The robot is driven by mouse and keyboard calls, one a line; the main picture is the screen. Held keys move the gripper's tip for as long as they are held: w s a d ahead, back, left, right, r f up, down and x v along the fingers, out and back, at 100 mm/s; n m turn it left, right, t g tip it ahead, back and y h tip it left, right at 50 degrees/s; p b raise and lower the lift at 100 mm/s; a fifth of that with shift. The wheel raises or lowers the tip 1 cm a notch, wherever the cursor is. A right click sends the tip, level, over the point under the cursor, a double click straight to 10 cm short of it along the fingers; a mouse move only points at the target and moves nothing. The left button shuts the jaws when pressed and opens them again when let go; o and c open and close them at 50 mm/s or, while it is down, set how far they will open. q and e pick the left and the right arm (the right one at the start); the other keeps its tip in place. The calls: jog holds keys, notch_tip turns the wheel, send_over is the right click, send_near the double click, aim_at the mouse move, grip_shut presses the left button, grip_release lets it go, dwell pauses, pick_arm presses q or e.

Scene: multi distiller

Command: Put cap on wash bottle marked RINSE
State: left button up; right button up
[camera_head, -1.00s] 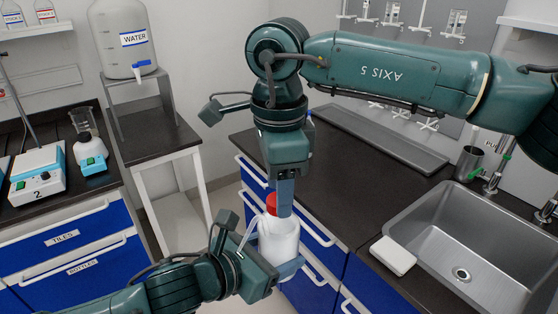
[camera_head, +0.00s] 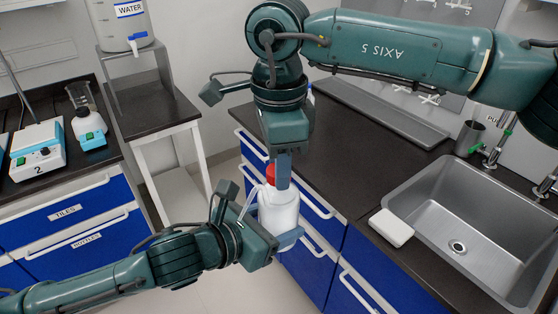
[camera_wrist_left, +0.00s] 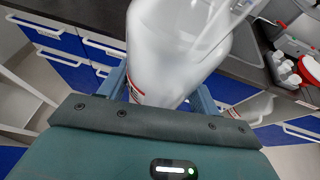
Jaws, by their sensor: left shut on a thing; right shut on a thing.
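The white wash bottle (camera_head: 278,212) stands about upright in the air, in front of the blue drawers. My left gripper (camera_head: 287,238) is shut around its lower body. The red cap (camera_head: 271,174) is at the bottle's top, with a thin pale spout tube (camera_head: 251,196) hanging down the bottle's left side. My right gripper (camera_head: 282,178) comes from above and is shut on the cap, its finger hiding part of it. I cannot tell whether the cap is seated on the neck. The left wrist view shows the translucent bottle (camera_wrist_left: 172,50) between the fingers; its label is not readable.
The dark counter (camera_head: 335,150) with a sink (camera_head: 455,215) and a white block (camera_head: 391,227) lies behind and to the right. A WATER carboy (camera_head: 122,25) stands on a stand at left. Another bottle (camera_head: 88,124) is on the left bench. Open floor lies between the benches.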

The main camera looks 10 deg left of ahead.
jog(key=shift+c, duration=0.5)
jog(key=o, duration=1.2)
notch_tip(320, 180, up, 12)
